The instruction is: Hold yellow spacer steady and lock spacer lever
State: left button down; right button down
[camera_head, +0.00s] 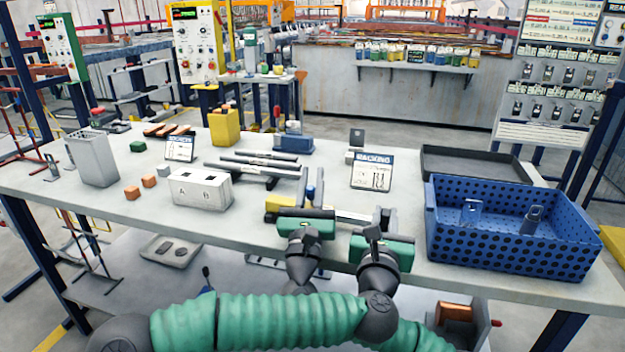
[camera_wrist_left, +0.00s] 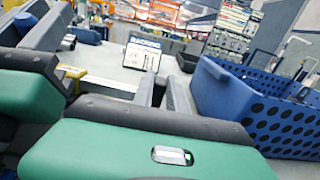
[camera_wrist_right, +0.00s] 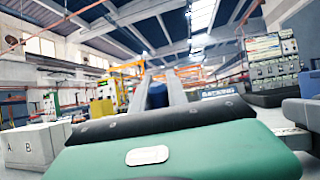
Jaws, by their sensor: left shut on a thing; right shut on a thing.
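The yellow spacer (camera_head: 280,203) lies on the table, partly hidden behind my right gripper. A pale bar (camera_head: 352,214) runs to the right from there; the left wrist view shows the bar (camera_wrist_left: 108,84) with a yellow part at its left end. My right gripper (camera_head: 310,187) has its fingers upright around a blue piece (camera_wrist_right: 157,94), possibly the spacer lever, and is shut on it. My left gripper (camera_head: 383,216), further right, is shut at the bar's right end; its fingers (camera_wrist_left: 162,95) hide the exact contact.
A blue perforated bin (camera_head: 510,245) stands close right of my left gripper. A white A/B block (camera_head: 202,188) stands to the left. Dark bars (camera_head: 250,170) and a RACKING sign (camera_head: 372,172) stand behind. A dark tray (camera_head: 475,164) lies at the back right.

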aim_at(309, 196)
jog(key=c, duration=1.3)
grip_release()
jog(key=shift+w+d+g, duration=0.15)
jog(key=shift+w+g, duration=0.15)
jog(key=shift+g, duration=0.4)
jog(key=v, duration=0.8)
jog(key=s+a+f+n+y, duration=0.1)
jog(key=a+f+n+y, duration=0.1)
jog(key=a+n+y, duration=0.1)
jog(key=s+a+f+n+t+y, duration=0.1)
jog(key=s+a+f+n+y, duration=0.1)
jog(key=a+n, duration=0.1)
jog(key=s+a+f+n+t+y, duration=0.1)
jog(key=s+a+f+n+y, duration=0.1)
jog(key=a+n+y, duration=0.1)
jog(key=shift+a+f+y, duration=0.1)
jog(key=shift+f+y, duration=0.05)
jog(key=shift+y, duration=0.15)
jog(key=s+a+f+n+g+y, duration=0.2)
jog(key=f+n+y, duration=0.2)
jog(key=f+n, duration=0.1)
jog(key=s+a+f+n+g+y, duration=0.2)
jog(key=s+a+f+n+y, duration=0.1)
jog(key=f+n+y, duration=0.2)
jog(key=shift+f+g+y, duration=0.3)
jog(key=shift+a, duration=0.1)
